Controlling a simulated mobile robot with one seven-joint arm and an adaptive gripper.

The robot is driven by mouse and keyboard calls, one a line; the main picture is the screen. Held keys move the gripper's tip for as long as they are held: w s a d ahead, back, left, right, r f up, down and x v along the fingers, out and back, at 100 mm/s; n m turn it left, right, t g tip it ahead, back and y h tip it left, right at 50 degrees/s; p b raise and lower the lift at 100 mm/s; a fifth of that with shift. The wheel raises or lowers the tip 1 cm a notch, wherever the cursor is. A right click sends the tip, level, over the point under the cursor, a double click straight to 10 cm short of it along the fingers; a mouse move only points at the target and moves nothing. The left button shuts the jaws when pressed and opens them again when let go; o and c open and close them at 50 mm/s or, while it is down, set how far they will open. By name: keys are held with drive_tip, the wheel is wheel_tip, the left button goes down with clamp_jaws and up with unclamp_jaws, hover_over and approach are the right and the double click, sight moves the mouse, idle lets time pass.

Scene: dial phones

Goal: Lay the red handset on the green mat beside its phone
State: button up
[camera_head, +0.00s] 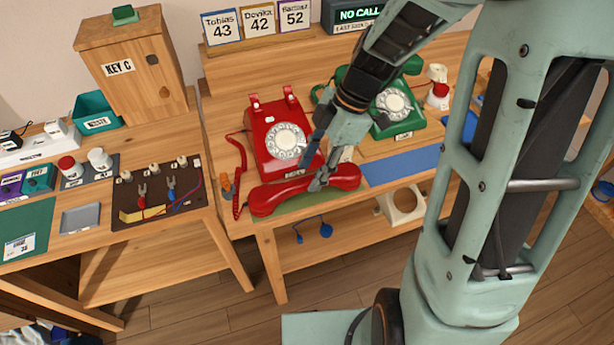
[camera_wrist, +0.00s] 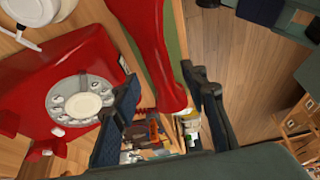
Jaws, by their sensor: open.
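The red handset (camera_head: 285,198) lies along the front of the table, before the red phone (camera_head: 262,142). The green mat (camera_head: 312,203) shows under and in front of it. My gripper (camera_head: 318,178) is low over the handset's right part. In the wrist view, the handset (camera_wrist: 146,45) runs between the open fingers of my gripper (camera_wrist: 158,76), and a strip of the green mat (camera_wrist: 176,35) shows beside it. The red phone (camera_wrist: 40,72) is to its left there. I cannot tell whether a finger touches the handset.
A green phone (camera_head: 413,118) stands right of the red one, with a blue mat (camera_head: 402,166) before it. A red coiled cord (camera_head: 239,170) hangs at the phone's left. A side table at left holds a wooden key cabinet (camera_head: 130,68) and a brown tool mat (camera_head: 150,190).

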drive_tip(key=v, duration=0.8)
drive_tip(key=shift+p, duration=0.35)
drive_tip(key=shift+r, duration=0.1)
